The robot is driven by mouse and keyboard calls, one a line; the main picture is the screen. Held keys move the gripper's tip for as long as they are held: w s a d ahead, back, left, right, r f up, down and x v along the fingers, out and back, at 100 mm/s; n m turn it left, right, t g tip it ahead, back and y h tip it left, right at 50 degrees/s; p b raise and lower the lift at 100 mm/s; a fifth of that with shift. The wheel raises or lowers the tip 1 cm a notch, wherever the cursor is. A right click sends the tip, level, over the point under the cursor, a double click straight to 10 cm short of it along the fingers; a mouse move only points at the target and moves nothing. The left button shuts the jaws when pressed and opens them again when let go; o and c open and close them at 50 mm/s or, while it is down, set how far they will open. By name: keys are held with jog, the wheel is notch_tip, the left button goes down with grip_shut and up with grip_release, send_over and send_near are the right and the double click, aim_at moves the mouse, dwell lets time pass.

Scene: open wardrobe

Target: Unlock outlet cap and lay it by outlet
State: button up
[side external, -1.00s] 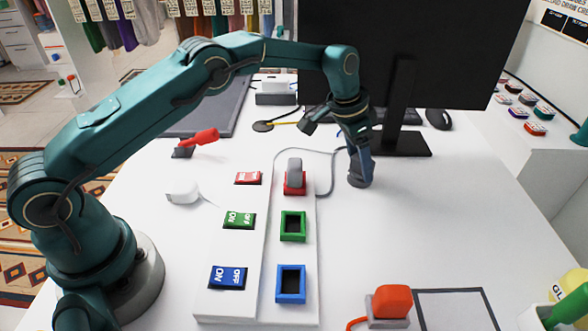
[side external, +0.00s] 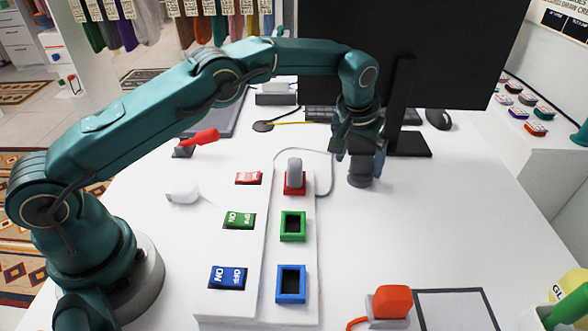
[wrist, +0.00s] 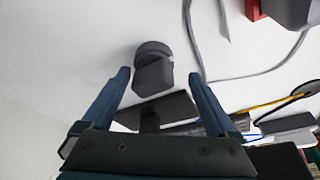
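A dark grey cap-like piece (side external: 360,175), a block on a round base, stands on the white desk right of the socket strip. In the wrist view the grey piece (wrist: 153,70) lies between the two fingertips, with gaps on both sides. My gripper (side external: 361,160) is open above and around it, pointing down; it also shows in the wrist view (wrist: 158,78). I cannot tell whether the round base is a separate outlet. On the strip, a grey plug-like block (side external: 295,172) stands in the red socket (side external: 295,187).
The green socket (side external: 293,226) and blue socket (side external: 291,284) are empty. Rocker switches (side external: 239,220) sit to their left. A monitor (side external: 410,50) stands close behind my gripper. A grey cable (side external: 328,178) curves beside the strip. The desk right of the piece is clear.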

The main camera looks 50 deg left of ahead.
jog(key=shift+d, duration=0.15)
jog(key=shift+s+r, duration=0.1)
jog(key=shift+r, duration=0.25)
jog(key=v, duration=0.7)
dwell(0.5)
jog(key=shift+s+r, duration=0.1)
